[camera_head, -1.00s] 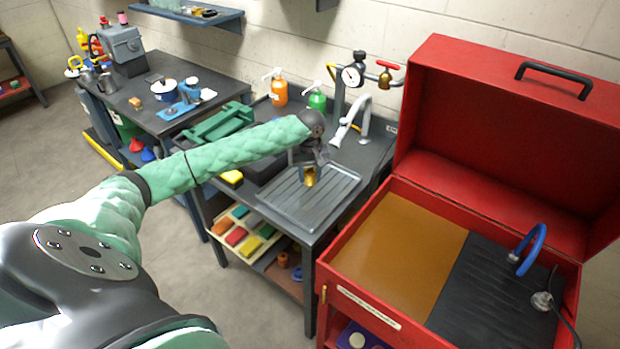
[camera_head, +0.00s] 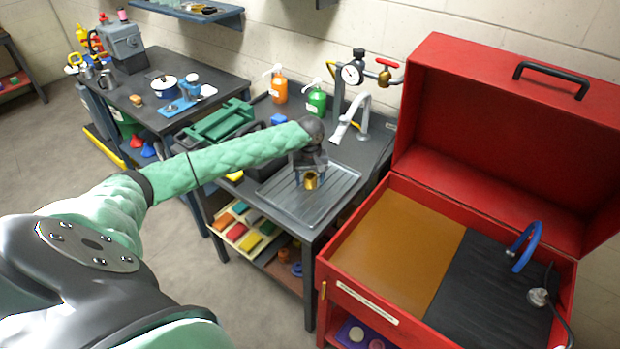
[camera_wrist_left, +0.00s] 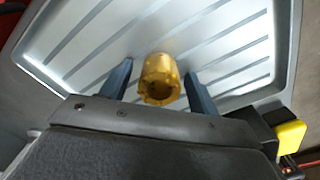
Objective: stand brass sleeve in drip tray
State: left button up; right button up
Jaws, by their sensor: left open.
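The brass sleeve (camera_head: 311,180) is a short gold-coloured hollow cylinder over the ribbed grey drip tray (camera_head: 335,196). In the left wrist view the sleeve (camera_wrist_left: 160,80) has its open end facing the camera, and the tray (camera_wrist_left: 237,50) spreads behind it. My left gripper (camera_head: 310,178) is at the sleeve. In the wrist view its two fingers (camera_wrist_left: 158,85) are open on either side of the sleeve, with a gap at each side. The sleeve appears to stand on the tray; its base is hidden. My right gripper is not in view.
A red parts-washer cabinet (camera_head: 345,262) with its lid up stands to the right. A white tap (camera_head: 362,118) and green bottle (camera_head: 316,101) stand behind the tray. A yellow block (camera_wrist_left: 290,134) shows beside the tray.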

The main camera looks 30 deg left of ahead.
aim_at(310, 175)
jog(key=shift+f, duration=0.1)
pick_arm(q)
jog(key=shift+r+b, duration=0.35)
notch_tip(310, 175, up, 4)
jog(key=shift+r+b, duration=0.1)
jog(key=shift+b, duration=0.95)
notch_tip(310, 175, up, 6)
jog(key=shift+r+b, duration=0.1)
jog(key=shift+b, duration=0.9)
jog(key=shift+r, duration=0.55)
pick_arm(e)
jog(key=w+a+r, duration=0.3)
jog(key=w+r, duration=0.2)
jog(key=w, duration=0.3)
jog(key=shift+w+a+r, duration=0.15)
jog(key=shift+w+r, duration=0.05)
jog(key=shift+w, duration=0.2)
